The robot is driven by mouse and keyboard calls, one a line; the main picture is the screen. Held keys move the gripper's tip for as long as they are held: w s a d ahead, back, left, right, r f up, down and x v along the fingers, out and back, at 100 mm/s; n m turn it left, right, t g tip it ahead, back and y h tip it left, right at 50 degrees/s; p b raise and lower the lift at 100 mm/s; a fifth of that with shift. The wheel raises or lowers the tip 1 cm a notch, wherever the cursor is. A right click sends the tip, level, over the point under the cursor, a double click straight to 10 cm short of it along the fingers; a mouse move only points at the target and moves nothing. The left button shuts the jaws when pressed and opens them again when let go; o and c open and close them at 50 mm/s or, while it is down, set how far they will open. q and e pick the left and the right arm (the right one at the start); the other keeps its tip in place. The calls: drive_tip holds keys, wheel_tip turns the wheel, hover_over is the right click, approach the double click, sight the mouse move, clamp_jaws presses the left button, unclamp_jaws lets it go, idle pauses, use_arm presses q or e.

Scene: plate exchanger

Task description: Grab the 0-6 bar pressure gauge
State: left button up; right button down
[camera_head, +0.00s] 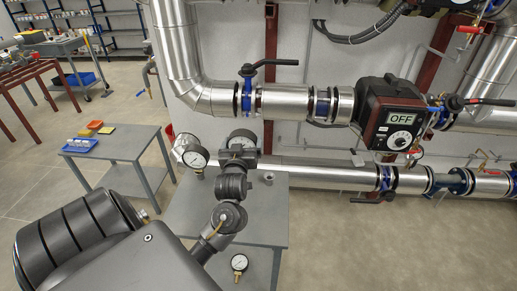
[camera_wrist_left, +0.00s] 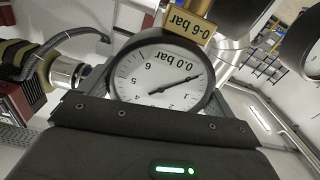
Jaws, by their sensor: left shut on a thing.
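The 0-6 bar pressure gauge (camera_wrist_left: 158,76) has a white dial with a dark rim. It appears upside down in the left wrist view and reads 0.0 bar, with a brass "0-6 bar" label (camera_wrist_left: 190,27) beside it. The gauge (camera_head: 242,139) also shows in the head view, above the grey table. My left gripper (camera_head: 238,160) is shut on it; the fingers partly hide the gauge's lower side. Whether the gauge is clear of the table cannot be told. My right gripper is out of view.
A second gauge (camera_head: 192,154) stands close to the left of the held one. Silver pipes (camera_head: 285,102) and a control box marked OFF (camera_head: 390,115) are behind. A side table (camera_head: 113,148) with small trays stands at left.

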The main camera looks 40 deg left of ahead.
sight(229, 141)
use_arm(q)
drive_tip(key=shift+s+a+r+b, duration=0.1)
drive_tip(key=shift+s+a+r, duration=0.25)
drive_tip(key=shift+s, duration=0.25)
drive_tip(key=shift+s+a+r+b, duration=0.15)
drive_tip(key=shift+s+a+r, duration=0.15)
drive_tip(key=shift+s, duration=0.35)
drive_tip(key=shift+s+a+r+b, duration=0.1)
drive_tip(key=shift+s+a+r, duration=0.25)
drive_tip(key=shift+s, duration=0.25)
